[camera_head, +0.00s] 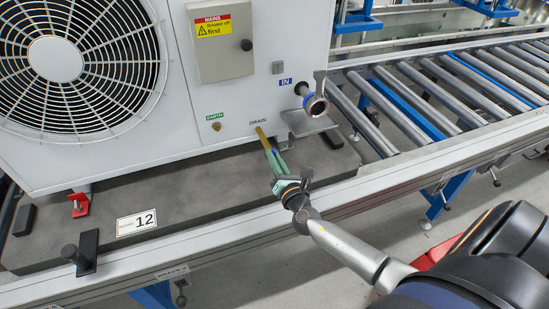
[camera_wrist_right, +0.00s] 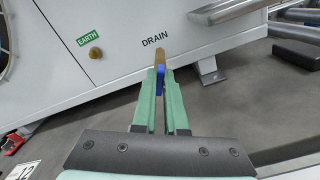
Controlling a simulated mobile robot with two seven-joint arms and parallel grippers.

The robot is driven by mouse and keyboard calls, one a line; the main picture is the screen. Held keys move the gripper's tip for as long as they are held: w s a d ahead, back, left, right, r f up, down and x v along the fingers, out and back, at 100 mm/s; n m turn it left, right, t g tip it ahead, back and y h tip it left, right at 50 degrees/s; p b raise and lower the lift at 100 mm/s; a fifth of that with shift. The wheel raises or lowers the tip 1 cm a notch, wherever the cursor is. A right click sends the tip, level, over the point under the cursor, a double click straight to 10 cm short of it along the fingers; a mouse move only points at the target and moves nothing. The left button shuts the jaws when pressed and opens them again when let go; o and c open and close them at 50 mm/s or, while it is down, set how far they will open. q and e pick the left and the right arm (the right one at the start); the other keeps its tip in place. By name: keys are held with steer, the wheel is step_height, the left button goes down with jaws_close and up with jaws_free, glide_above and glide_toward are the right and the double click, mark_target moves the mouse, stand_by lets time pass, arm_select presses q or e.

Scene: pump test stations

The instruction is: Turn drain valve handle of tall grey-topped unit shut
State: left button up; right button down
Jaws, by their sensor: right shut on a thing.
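A white unit (camera_head: 240,101) with a large fan stands on a grey base; its top is out of view. The label DRAIN sits above a brass drain valve (camera_head: 260,132) low on its front, also seen in the right wrist view (camera_wrist_right: 159,58). The blue drain valve handle (camera_wrist_right: 160,78) shows between the green fingers of my right gripper (camera_wrist_right: 160,84). In the head view my right gripper (camera_head: 273,153) reaches the valve from the lower right and is shut on the handle. The fingers hide part of the handle. My left gripper is out of view.
A green EARTH label with a brass stud (camera_head: 217,126) is left of the drain. A metal inlet pipe (camera_head: 315,104) juts out above right, over a metal bracket (camera_head: 306,123). A roller conveyor (camera_head: 440,90) runs behind right. A black peg (camera_head: 80,255) stands at front left.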

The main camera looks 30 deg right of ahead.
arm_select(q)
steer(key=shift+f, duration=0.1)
arm_select(e)
steer(key=shift+f+m+b, duration=0.2)
steer(key=shift+m+b, duration=1.55)
steer(key=shift+m, duration=0.15)
steer(key=shift+m+b, duration=0.65)
steer(key=shift+m, duration=0.35)
arm_select(q)
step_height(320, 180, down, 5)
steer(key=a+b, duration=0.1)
steer(key=b, duration=0.1)
arm_select(e)
steer(key=m, duration=0.5)
steer(key=shift+d+m+b, duration=0.1)
steer(key=shift+m+b, duration=0.2)
steer(key=shift+m, duration=0.3)
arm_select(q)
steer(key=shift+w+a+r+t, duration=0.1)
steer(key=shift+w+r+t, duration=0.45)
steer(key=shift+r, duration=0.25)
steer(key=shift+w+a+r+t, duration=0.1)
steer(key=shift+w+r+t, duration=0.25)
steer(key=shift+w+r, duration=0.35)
arm_select(e)
steer(key=shift+m, duration=0.4)
